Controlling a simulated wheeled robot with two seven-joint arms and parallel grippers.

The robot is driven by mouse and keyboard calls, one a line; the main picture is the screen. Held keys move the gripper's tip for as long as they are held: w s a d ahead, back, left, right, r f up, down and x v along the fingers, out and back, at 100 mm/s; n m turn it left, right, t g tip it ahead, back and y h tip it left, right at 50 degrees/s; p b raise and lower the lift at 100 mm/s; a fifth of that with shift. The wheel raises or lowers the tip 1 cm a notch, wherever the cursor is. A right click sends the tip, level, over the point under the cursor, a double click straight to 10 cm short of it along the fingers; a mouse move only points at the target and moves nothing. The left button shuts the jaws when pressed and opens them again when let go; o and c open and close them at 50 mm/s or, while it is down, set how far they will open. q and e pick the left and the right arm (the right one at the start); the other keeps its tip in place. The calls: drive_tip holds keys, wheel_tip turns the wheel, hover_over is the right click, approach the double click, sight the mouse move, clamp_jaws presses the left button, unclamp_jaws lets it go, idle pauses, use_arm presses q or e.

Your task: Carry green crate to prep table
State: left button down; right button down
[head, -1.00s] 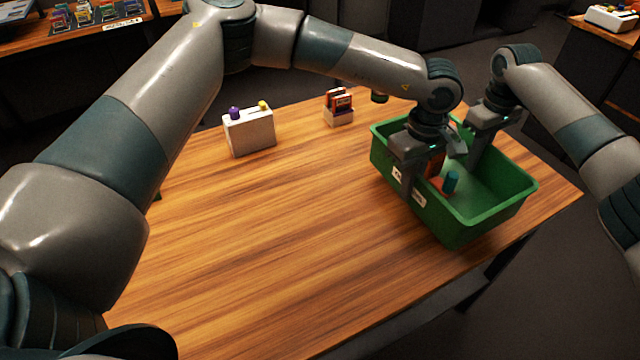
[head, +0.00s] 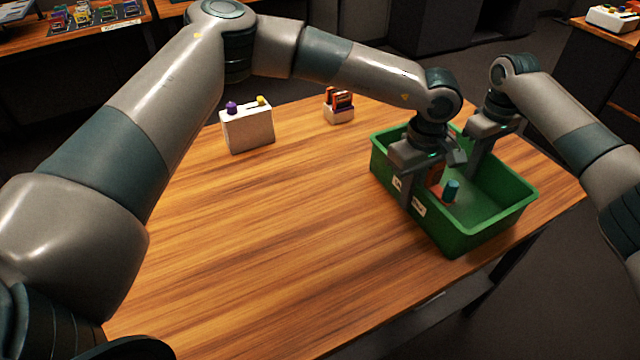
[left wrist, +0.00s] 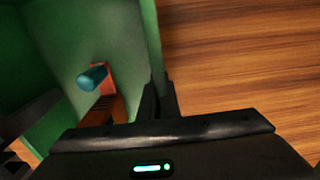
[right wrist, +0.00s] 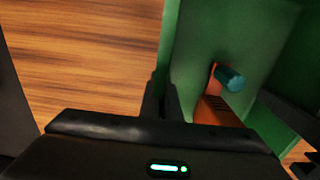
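The green crate (head: 485,235) is upright at the right side of the wooden table in the head view, its wall also showing in the left wrist view (left wrist: 150,35) and right wrist view (right wrist: 170,40). A teal cylinder (head: 451,190) and an orange-red item (head: 436,172), partly hidden, are inside. My left gripper (head: 408,190) is shut on the crate's near-left wall, beside a white label. My right gripper (head: 473,160) is shut on the far-right wall; its fingertips are partly hidden in the head view. I cannot tell whether the crate's bottom touches the tabletop.
The wooden table (head: 270,230) is clear in its middle and left. A white box with purple and yellow knobs (head: 247,130) and a small white holder with dark-red items (head: 339,108) stand toward its back. Other tables with objects (head: 100,30) (head: 610,18) stand at the upper left and right.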

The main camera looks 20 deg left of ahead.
use_arm(q)
drive_tip(key=shift+f, duration=0.35)
use_arm(e)
drive_tip(key=shift+d+f, duration=0.15)
drive_tip(key=shift+f, duration=0.15)
use_arm(q)
drive_tip(key=c, duration=2)
unclamp_jaws()
drive_tip(key=shift+r, duration=0.15)
drive_tip(key=shift+c, duration=0.2)
use_arm(e)
drive_tip(key=c, duration=2)
unclamp_jaws()
drive_tip(key=shift+r, duration=0.1)
drive_tip(key=shift+c, duration=0.2)
use_arm(q)
drive_tip(key=shift+o, duration=0.2)
use_arm(e)
drive_tip(key=shift+o, duration=0.2)
use_arm(q)
drive_tip(key=shift+r, duration=0.2)
wheel_tip(320, 180, up, 12)
drive_tip(key=shift+f, duration=0.15)
use_arm(e)
wheel_tip(320, 180, up, 12)
use_arm(q)
drive_tip(key=shift+f, duration=0.1)
